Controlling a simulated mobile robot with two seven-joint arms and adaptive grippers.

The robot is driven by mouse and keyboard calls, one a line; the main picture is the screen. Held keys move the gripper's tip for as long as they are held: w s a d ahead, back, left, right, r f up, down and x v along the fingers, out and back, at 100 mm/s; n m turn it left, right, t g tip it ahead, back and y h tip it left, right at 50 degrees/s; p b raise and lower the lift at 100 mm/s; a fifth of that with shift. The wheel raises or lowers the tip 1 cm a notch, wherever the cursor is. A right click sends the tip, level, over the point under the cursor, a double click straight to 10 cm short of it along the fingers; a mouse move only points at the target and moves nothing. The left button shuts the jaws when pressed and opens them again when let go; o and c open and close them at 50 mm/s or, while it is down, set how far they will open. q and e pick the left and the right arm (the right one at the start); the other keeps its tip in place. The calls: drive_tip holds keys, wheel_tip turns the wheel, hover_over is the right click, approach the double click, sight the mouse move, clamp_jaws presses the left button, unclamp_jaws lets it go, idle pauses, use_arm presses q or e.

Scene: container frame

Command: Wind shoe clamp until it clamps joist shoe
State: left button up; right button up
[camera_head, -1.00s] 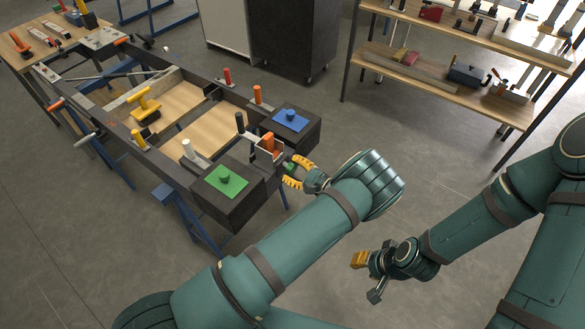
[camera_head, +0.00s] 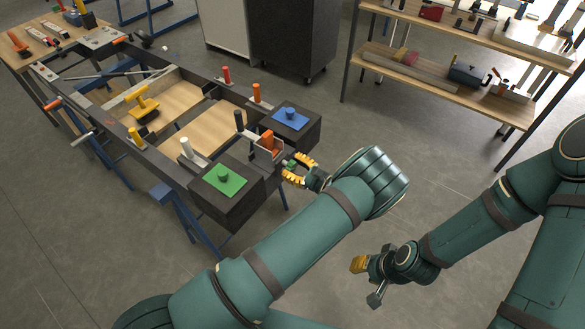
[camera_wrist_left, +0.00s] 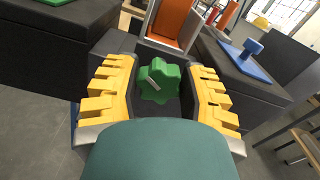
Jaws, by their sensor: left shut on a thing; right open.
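The shoe clamp shows as a green lobed knob (camera_wrist_left: 159,82) in the left wrist view, and small and partly covered in the head view (camera_head: 289,164). My left gripper (camera_head: 294,170) has its yellow fingers on both sides of this knob at the frame's near right end. The wrist view also shows these fingers (camera_wrist_left: 160,98) flanking the knob; their contact is hard to see. Just behind the knob is a grey bracket with an orange part (camera_head: 268,141), probably the joist shoe; whether it is clamped cannot be seen. My right gripper (camera_head: 364,281) is open and empty, low over the floor.
A dark block with a green plate (camera_head: 224,182) and one with a blue plate (camera_head: 290,119) flank the bracket. Several coloured handles stand along the dark frame (camera_head: 180,168). A wooden shelf (camera_head: 450,91) stands at the right. Floor around my right gripper is clear.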

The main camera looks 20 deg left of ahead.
use_arm(q)
drive_tip(key=m, duration=0.5)
drive_tip(key=shift+w+m+b, duration=0.1)
drive_tip(key=shift+m+b, duration=0.2)
drive_tip(key=m, duration=0.6)
drive_tip(key=shift+w, duration=0.1)
drive_tip(key=m, duration=0.5)
drive_tip(key=shift+f+m, duration=0.1)
drive_tip(key=shift+m, duration=0.2)
drive_tip(key=m, duration=0.5)
drive_tip(key=shift+f+m, duration=0.1)
drive_tip(key=shift+m, duration=0.2)
drive_tip(key=o, duration=1.2)
drive_tip(key=shift+d, duration=0.1)
